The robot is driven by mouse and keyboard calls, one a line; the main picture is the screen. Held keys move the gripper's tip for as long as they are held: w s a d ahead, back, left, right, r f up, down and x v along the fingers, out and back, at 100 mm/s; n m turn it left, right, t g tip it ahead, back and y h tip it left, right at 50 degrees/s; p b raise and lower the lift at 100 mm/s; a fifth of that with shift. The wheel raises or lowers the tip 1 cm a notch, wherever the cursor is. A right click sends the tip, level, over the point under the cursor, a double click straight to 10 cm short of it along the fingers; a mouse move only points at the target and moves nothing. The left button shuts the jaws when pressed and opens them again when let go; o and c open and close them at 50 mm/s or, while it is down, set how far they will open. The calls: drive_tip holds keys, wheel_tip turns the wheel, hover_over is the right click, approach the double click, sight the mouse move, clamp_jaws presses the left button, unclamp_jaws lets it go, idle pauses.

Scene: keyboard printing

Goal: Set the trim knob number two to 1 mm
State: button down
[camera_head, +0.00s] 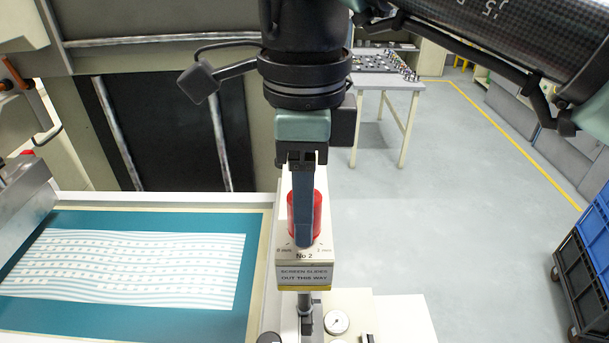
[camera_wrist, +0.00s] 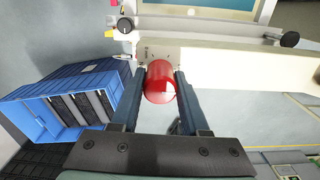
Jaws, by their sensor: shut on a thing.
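The red trim knob (camera_head: 318,212) stands on a cream bracket marked "No 2" (camera_head: 305,256), with a printed scale in mm around its base. My gripper (camera_head: 304,238) comes down over the knob, and its near finger hides the middle of it. In the wrist view the red knob (camera_wrist: 159,84) sits between the two fingers of my gripper (camera_wrist: 160,75), which are shut on it from both sides. The knob's pointer and exact setting cannot be read.
A screen frame with a striped print (camera_head: 130,262) lies left of the bracket. A label "SCREEN SLIDES OUT THIS WAY" (camera_head: 304,275) and a small gauge (camera_head: 336,322) are below. Blue crates (camera_head: 592,240) stand at the right. A table (camera_head: 388,82) stands behind.

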drive_tip(key=shift+r, duration=0.1)
idle(0.3)
drive_tip(key=shift+c, duration=2)
unclamp_jaws()
wheel_tip(320, 180, up, 13)
drive_tip(key=p, duration=1)
drive_tip(key=shift+p, duration=0.3)
